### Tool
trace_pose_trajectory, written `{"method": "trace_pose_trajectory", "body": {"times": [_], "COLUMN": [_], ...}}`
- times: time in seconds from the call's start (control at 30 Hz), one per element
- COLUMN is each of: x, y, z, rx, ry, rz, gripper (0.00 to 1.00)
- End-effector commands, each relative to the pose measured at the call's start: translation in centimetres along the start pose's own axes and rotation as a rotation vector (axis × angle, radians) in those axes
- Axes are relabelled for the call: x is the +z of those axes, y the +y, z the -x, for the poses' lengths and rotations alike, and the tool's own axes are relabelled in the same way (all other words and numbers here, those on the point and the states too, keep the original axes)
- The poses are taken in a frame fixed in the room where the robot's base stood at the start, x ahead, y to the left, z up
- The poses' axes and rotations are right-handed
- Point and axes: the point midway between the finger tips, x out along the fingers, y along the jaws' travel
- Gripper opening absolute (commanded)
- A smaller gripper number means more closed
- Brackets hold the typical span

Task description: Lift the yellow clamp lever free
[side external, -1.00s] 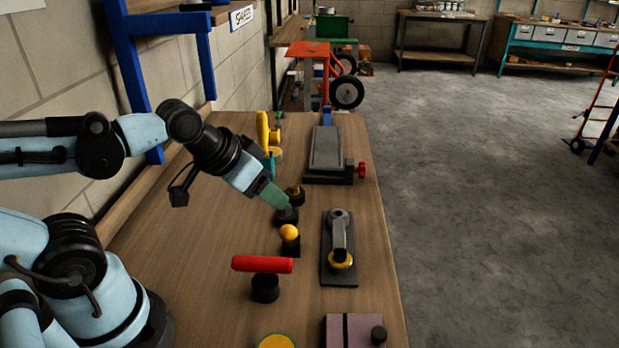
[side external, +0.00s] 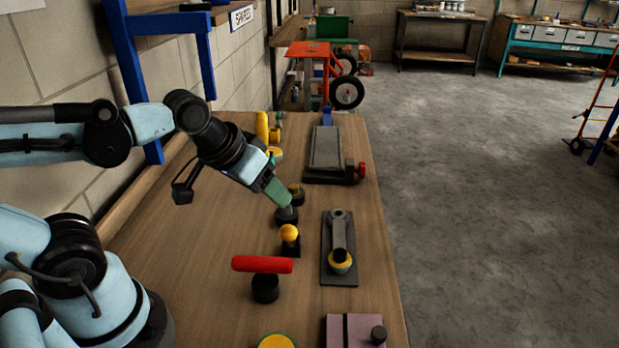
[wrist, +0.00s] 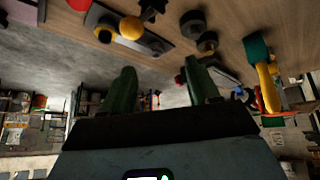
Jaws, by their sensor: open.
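A yellow upright lever (side external: 262,127) stands near the wall at the back left of the bench, beyond my gripper. What looks like the same yellow lever shows in the wrist view (wrist: 267,88), at the right, beside a teal block (wrist: 257,46). I cannot tell how the lever is fastened. My gripper (side external: 281,196) has green fingers and points down and right, over or near a black round base (side external: 286,215). In the wrist view my gripper (wrist: 160,82) is open, with nothing visible between its fingers. It is apart from the yellow lever.
A yellow ball knob (side external: 289,232) and a red-handled post (side external: 263,265) stand nearer the camera. To the right are a grey plate with a lever and yellow ring (side external: 340,262) and a grey vise-like block (side external: 328,148). Bare bench (side external: 190,240) lies at left.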

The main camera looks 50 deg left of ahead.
Motion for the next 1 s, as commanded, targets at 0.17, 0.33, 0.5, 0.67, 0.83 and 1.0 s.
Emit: {"method": "trace_pose_trajectory", "body": {"times": [0.17,0.33,0.5,0.67,0.83,1.0], "x": [-1.0,-1.7,-2.0,-2.0,-1.4,-0.3], "y": [1.4,2.6,3.4,3.6,3.6,3.5], "z": [0.9,1.7,2.3,2.3,1.2,-0.8], "rx": [-0.030,-0.128,-0.225,-0.264,-0.265,-0.264], "ry": [-0.175,-0.335,-0.423,-0.447,-0.448,-0.447], "rz": [0.326,0.649,0.853,0.922,0.925,0.924], "gripper": [0.60,0.60,0.60,0.60,0.60,0.60]}}
